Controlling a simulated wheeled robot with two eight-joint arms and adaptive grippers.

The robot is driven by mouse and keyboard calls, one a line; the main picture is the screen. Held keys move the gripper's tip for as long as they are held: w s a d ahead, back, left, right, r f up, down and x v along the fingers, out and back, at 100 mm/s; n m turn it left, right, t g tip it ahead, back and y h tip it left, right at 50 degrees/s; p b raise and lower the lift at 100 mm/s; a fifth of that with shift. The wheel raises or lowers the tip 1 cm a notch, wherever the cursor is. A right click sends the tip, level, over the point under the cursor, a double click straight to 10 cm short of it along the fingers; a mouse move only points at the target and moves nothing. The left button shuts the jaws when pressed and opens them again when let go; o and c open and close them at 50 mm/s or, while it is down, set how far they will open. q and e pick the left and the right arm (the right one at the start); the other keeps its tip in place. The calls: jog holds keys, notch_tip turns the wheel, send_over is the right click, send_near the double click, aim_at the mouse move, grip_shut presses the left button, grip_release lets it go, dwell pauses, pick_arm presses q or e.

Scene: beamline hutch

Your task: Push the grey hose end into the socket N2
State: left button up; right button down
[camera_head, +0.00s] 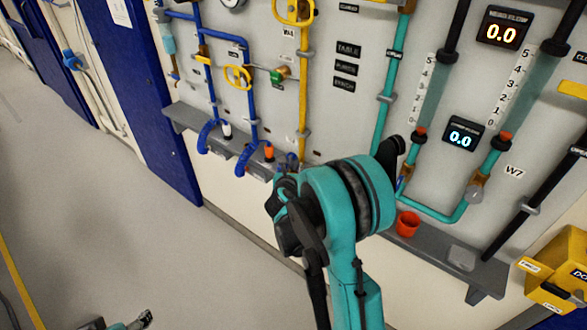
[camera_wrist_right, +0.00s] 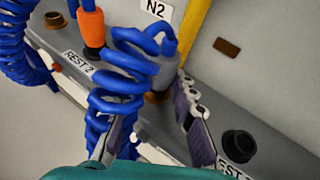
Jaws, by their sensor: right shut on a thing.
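The grey hose end (camera_wrist_right: 146,66) shows in the right wrist view, partly hidden by its blue coiled hose (camera_wrist_right: 117,104). My right gripper (camera_wrist_right: 152,102) is shut on it, with one finger on each side. The N2 label (camera_wrist_right: 156,10) is on the panel just above the hose end, beside a yellow pipe (camera_wrist_right: 194,28). I cannot make out the N2 socket opening or whether the hose end touches it. In the head view my right gripper (camera_head: 288,166) is at the ledge, largely hidden by my arm. A small part of my left gripper (camera_head: 138,320) shows at the bottom edge; its jaws are unclear.
An orange hose end (camera_wrist_right: 92,28) stands by the REST 2 label (camera_wrist_right: 78,62). A black round holder (camera_wrist_right: 238,145) is on the ledge at right. In the head view, the grey ledge (camera_head: 445,251) carries a red cup (camera_head: 407,224). The floor at left is clear.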

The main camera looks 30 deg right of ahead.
jog(key=c, duration=1.2)
grip_release()
jog(key=shift+f, duration=0.1)
